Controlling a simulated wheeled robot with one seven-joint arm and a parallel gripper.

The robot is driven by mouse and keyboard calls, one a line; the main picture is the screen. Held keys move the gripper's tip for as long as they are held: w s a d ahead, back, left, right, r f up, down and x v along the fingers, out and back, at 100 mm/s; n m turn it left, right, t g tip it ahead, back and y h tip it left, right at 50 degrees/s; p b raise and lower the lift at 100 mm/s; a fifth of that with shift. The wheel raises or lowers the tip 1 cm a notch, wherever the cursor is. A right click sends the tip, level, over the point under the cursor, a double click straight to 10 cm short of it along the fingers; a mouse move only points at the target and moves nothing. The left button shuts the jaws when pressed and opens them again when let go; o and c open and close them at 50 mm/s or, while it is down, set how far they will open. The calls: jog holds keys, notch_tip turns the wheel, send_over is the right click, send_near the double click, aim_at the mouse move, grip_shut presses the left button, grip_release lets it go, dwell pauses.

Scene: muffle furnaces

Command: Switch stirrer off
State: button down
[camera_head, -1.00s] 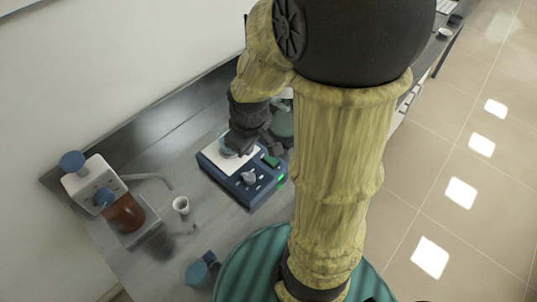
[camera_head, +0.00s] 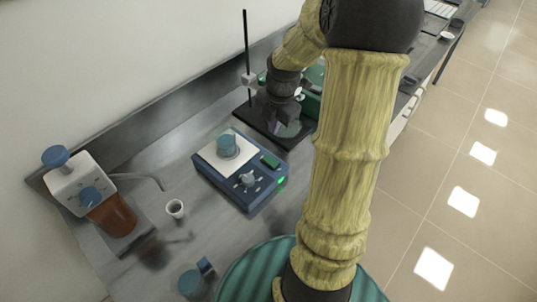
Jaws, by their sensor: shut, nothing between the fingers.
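The stirrer (camera_head: 240,170) is a blue box with a white top plate, standing on the bench left of my arm. A small blue-teal vessel (camera_head: 227,146) sits on the plate. The front panel has a grey knob (camera_head: 248,179) and a small dark display. A green light (camera_head: 282,180) glows at its right front corner. My gripper (camera_head: 286,128) is shut and empty, behind and right of the stirrer, over a dark stand base and apart from the stirrer. The fingertips are small and partly lost against the dark base.
A dark base (camera_head: 262,128) with a tall rod (camera_head: 247,60) stands behind the stirrer, beside a green device (camera_head: 312,97) partly hidden by my arm. A blue item (camera_head: 192,282) lies in front.

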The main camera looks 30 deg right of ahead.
aim_at(267, 158)
jog(key=f, duration=0.4)
jog(key=w+f, duration=0.1)
jog(key=f, duration=0.4)
jog(key=f+p, duration=0.1)
jog(key=f, duration=0.3)
jog(key=shift+w+a+f, duration=0.4)
